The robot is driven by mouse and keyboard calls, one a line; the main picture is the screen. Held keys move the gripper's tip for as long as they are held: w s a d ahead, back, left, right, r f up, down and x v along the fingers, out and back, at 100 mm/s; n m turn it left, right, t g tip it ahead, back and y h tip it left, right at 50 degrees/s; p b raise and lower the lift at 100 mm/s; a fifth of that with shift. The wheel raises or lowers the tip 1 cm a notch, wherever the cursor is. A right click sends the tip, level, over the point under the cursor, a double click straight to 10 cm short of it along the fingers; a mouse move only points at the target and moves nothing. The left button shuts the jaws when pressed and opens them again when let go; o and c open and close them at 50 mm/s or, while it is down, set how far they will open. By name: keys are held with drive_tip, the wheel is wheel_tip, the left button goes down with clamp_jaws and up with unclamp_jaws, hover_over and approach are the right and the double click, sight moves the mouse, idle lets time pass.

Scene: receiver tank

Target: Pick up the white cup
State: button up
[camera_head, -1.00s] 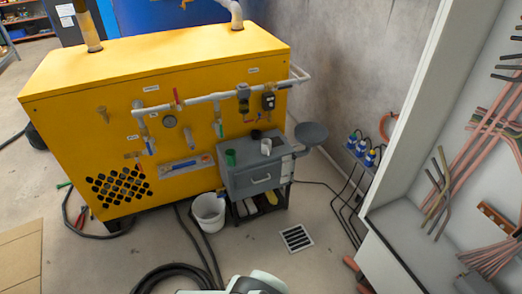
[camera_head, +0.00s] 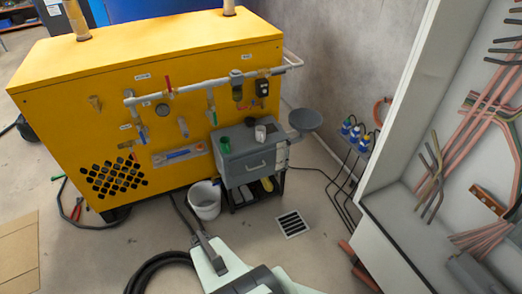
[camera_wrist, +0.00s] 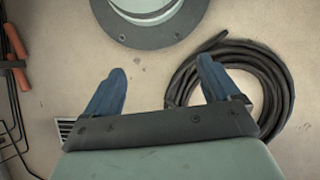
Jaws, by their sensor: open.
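The white cup (camera_head: 260,133) stands upright on top of the small grey drawer cabinet (camera_head: 236,166), toward its right side. A green cup (camera_head: 224,145) stands to its left, and a small black item (camera_head: 249,121) lies just behind it. My gripper (camera_wrist: 162,77) shows in the wrist view with its two blue fingers apart and nothing between them. It points at the floor, and the cup is not in that view. In the head view my arm shows at the bottom, well in front of and below the cabinet; the fingers cannot be made out there.
A yellow machine (camera_head: 140,75) with pipes and valves stands behind the cabinet. A grey round dish (camera_head: 305,119) sits right of the cup. A white bucket (camera_head: 205,200) stands left of the cabinet. A black hose coil (camera_wrist: 262,65) lies on the floor. An open panel stands at right.

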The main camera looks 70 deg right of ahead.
drive_tip(key=s+d+m+t+h, duration=0.1)
drive_tip(key=s+d+m+h, duration=0.3)
drive_tip(key=d, duration=1.2)
drive_tip(key=s+d+f+t+h, duration=0.1)
drive_tip(key=s+d, duration=0.4)
drive_tip(key=d, duration=1)
drive_tip(key=s+d+m+t+h, duration=0.1)
drive_tip(key=s+d+m+h, duration=0.3)
drive_tip(key=d, duration=1.2)
drive_tip(key=n+t+h, duration=0.5)
drive_tip(key=t+h, duration=0.4)
drive_tip(key=t, duration=0.3)
approach(261, 139)
wheel_tip(261, 139, up, 3)
drive_tip(key=s+a, duration=0.2)
drive_tip(key=shift+m, duration=0.3)
drive_tip(key=shift+f+x, duration=0.2)
drive_tip(key=shift+x, duration=6.5)
